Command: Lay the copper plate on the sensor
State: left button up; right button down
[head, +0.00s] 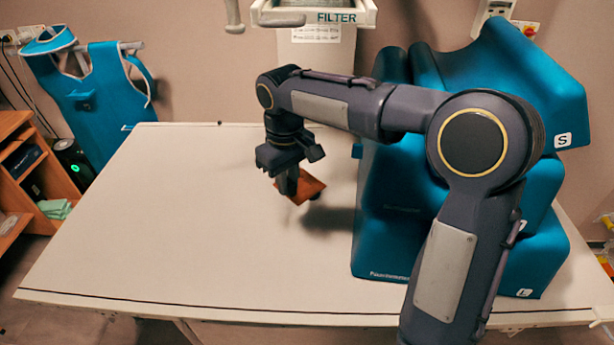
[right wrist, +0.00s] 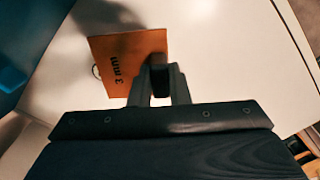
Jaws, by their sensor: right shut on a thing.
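The copper plate (head: 309,188) is a thin orange-brown square marked "3 mm" in the right wrist view (right wrist: 108,62). My right gripper (head: 289,184) points down over the white table and is shut on one edge of the plate; its fingers also show in the right wrist view (right wrist: 160,82). The plate looks slightly tilted in the head view and hangs near the table top. A small round rim (right wrist: 96,71) peeks out past the plate's left edge in the right wrist view. It may be the sensor, but the plate hides most of it. My left gripper is not in view.
The white table (head: 170,220) is clear on the left and in front. Blue padded blocks (head: 385,240) are stacked on its right, behind my right arm. A column labelled FILTER (head: 318,55) stands behind.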

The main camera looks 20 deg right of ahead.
aim_at(302, 173)
jog(key=w+d+f, duration=0.1)
jog(key=w+d+p, duration=0.1)
jog(key=w, duration=0.1)
jog(key=w+d+f, duration=0.1)
jog(key=w+d, duration=0.1)
jog(key=shift+w+f+p, duration=0.1)
jog(key=shift+f+p, duration=0.2)
jog(key=shift+p, duration=0.05)
jog(key=w+d+f, duration=0.1)
jog(key=f, duration=0.2)
jog(key=w+d+f+p, duration=0.1)
jog(key=w+f, duration=0.1)
jog(key=f, duration=0.1)
jog(key=w+d+f, duration=0.1)
jog(key=f, duration=0.2)
jog(key=shift+w+d+p, duration=0.3)
jog(key=shift+w+p, duration=0.1)
jog(key=shift+f, duration=0.35)
